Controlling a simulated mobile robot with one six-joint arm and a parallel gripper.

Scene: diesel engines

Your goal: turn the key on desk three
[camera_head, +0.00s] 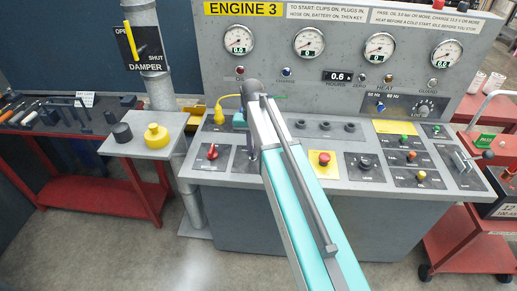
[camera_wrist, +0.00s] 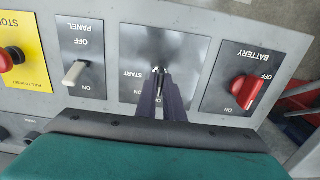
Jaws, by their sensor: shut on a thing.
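Desk three is the grey console (camera_head: 345,185) under the "ENGINE 3" sign (camera_head: 243,9) in the head view. In the wrist view, which shows the desk upside down, the key (camera_wrist: 158,70) stands in a dark plate (camera_wrist: 135,55) marked "START". My gripper (camera_wrist: 163,90) reaches over this plate from below, its two dark fingers shut on the key. Most of the key is hidden between the fingers. In the head view my arm covers most of the key's plate, and the fingers are hardly visible.
The red battery switch (camera_wrist: 246,90) and the white panel toggle (camera_wrist: 74,73) flank the key plate. A red stop button (camera_head: 324,159) sits on a yellow plate. Gauges fill the upright panel (camera_head: 297,72). Red carts (camera_head: 100,185) stand at both sides.

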